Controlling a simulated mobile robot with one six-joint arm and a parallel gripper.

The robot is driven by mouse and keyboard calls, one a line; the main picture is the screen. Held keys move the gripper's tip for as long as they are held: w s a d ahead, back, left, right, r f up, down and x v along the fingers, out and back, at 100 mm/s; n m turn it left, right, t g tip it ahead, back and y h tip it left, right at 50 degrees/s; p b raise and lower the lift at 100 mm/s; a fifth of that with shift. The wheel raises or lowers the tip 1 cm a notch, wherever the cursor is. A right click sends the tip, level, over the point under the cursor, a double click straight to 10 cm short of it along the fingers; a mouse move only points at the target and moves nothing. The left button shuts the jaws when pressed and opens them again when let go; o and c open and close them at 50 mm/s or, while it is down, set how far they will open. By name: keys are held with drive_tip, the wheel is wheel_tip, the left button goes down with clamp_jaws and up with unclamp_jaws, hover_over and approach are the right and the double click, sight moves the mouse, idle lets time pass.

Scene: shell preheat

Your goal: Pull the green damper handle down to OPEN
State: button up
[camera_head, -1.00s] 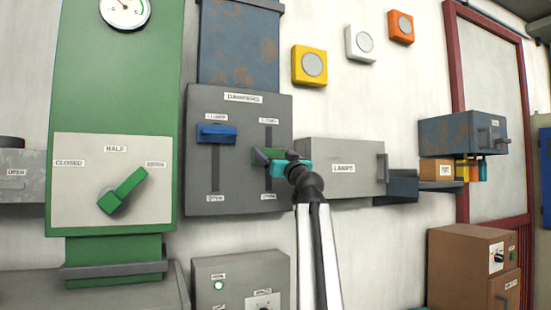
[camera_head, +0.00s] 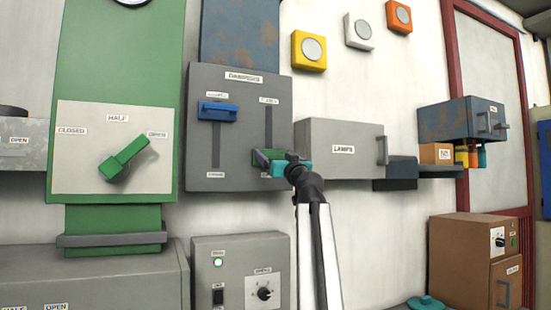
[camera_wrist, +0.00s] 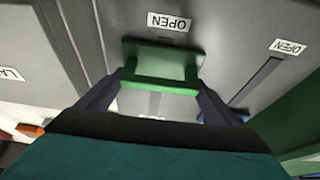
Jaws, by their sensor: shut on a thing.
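The grey dampers panel (camera_head: 233,130) hangs on the wall and has two vertical slots. My gripper (camera_head: 268,158) is shut on the green damper handle (camera_head: 259,156) in the right slot. The handle is low in that slot, with the bare slot showing above it. In the wrist view the green handle (camera_wrist: 162,66) lies between my dark fingers, close to an upside-down OPEN label (camera_wrist: 169,22). My gripper partly hides the slot's lower end in the head view. The blue damper handle (camera_head: 217,112) is at the top of the left slot.
A grey lamps box (camera_head: 342,149) juts out to the right of the panel. A grey control box (camera_head: 240,277) is below it. A green unit with a green lever (camera_head: 126,157) stands to the left. Yellow, white and orange wall buttons are at the upper right.

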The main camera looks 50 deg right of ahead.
drive_tip(key=shift+f, duration=0.45)
drive_tip(key=o, duration=1.4)
drive_tip(key=shift+r, duration=0.1)
drive_tip(key=shift+b+v, duration=1.15)
drive_tip(key=shift+v, duration=5.8)
drive_tip(key=shift+r, duration=0.1)
